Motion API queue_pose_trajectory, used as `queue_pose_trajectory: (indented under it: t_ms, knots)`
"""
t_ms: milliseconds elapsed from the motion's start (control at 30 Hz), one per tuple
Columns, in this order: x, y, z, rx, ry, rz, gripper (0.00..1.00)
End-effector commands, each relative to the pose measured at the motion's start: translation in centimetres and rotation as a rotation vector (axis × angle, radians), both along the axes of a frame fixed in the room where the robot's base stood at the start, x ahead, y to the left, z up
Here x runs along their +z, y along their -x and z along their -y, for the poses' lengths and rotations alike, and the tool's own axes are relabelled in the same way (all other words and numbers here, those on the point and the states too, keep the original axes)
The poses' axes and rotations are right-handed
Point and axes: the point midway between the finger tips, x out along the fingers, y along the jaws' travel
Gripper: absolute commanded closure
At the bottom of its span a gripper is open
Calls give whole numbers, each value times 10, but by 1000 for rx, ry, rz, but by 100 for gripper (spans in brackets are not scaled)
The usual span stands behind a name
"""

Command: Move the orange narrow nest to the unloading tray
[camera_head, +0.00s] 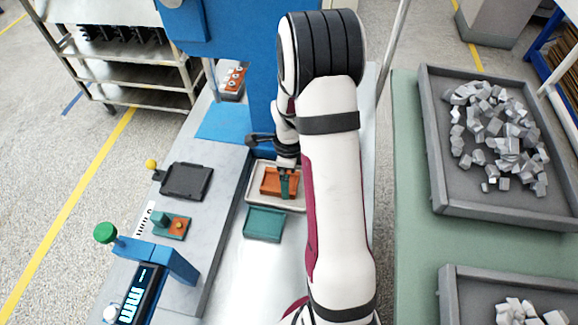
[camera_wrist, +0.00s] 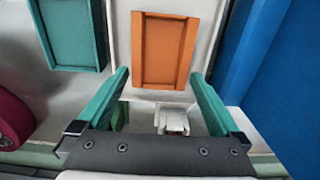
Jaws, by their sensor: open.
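The orange narrow nest (camera_head: 270,180) is a shallow rectangular tray with a raised rim. It lies inside a pale, rimmed tray (camera_head: 252,197) beside the blue column. I cannot tell from a label whether this is the unloading tray. My gripper (camera_head: 286,188) is over that tray, at the nest's right side. In the wrist view my gripper (camera_wrist: 161,73) is open, its teal fingers apart. The orange nest (camera_wrist: 164,52) shows just beyond and between the fingertips, with nothing visibly clamped. My arm hides the right part of the pale tray in the head view.
A teal nest (camera_head: 264,224) lies on the bench in front of the pale tray. A dark plate (camera_head: 186,181) and a small teal-and-orange fixture (camera_head: 172,226) are at left. The blue column (camera_head: 262,95) stands close behind. A grey bin of metal pieces (camera_head: 436,190) is at right.

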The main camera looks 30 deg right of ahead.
Motion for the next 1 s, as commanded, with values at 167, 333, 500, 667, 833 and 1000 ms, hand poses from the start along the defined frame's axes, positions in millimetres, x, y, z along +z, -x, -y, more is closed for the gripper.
queue_pose_trajectory:
  t_ms: [167,333,500,667,833,1000]
  knots:
    - [42,-1,1,0,2,5,0]
    - [87,0,0,0,1,4,0]
    - [111,1,-1,10,-1,1,0]
    - [158,38,-64,469,-27,18,0]
    - [193,136,-152,1324,-88,70,0]
    - [192,197,-184,1817,-124,124,0]
